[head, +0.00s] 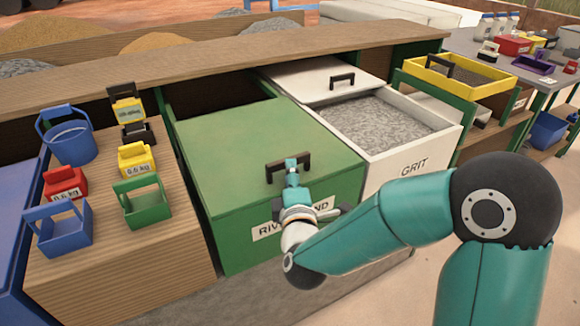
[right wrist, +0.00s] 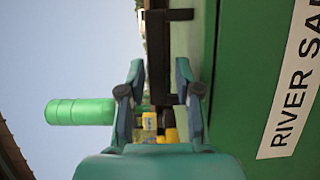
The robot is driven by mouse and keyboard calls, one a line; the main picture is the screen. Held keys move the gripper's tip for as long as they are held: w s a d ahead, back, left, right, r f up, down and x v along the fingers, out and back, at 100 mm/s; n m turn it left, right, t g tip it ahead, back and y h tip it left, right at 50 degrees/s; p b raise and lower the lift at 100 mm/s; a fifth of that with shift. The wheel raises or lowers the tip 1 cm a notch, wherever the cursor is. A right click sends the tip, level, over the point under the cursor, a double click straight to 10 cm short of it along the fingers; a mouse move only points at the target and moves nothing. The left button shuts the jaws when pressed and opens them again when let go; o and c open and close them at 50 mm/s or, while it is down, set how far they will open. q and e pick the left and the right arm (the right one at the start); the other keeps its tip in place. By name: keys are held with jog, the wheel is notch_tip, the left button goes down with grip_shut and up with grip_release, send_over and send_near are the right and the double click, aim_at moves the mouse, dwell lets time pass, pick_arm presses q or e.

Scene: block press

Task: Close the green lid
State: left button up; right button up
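The green lid (head: 265,140) lies flat over the front part of the green bin (head: 240,247) labelled "RIVER SAND". A dark gap shows behind its rear edge. Its black handle (head: 270,168) stands near the lid's front edge; it also shows in the right wrist view (right wrist: 157,45). My right gripper (head: 291,163) reaches the handle from the front. In the right wrist view its two fingers (right wrist: 160,78) are apart, one on each side of the handle bar. Contact cannot be made out. My left gripper is in neither view.
The white grit bin (head: 440,143) stands right of the green bin, its white lid (head: 318,74) slid back. A wooden counter (head: 150,265) on the left holds small colored carriers and a blue bucket (head: 70,142). A wooden ledge (head: 200,63) runs behind.

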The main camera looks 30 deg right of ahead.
jog(key=v, duration=0.3)
jog(key=shift+s+a, duration=0.1)
jog(key=shift+s, duration=0.25)
jog(key=shift+f, duration=0.1)
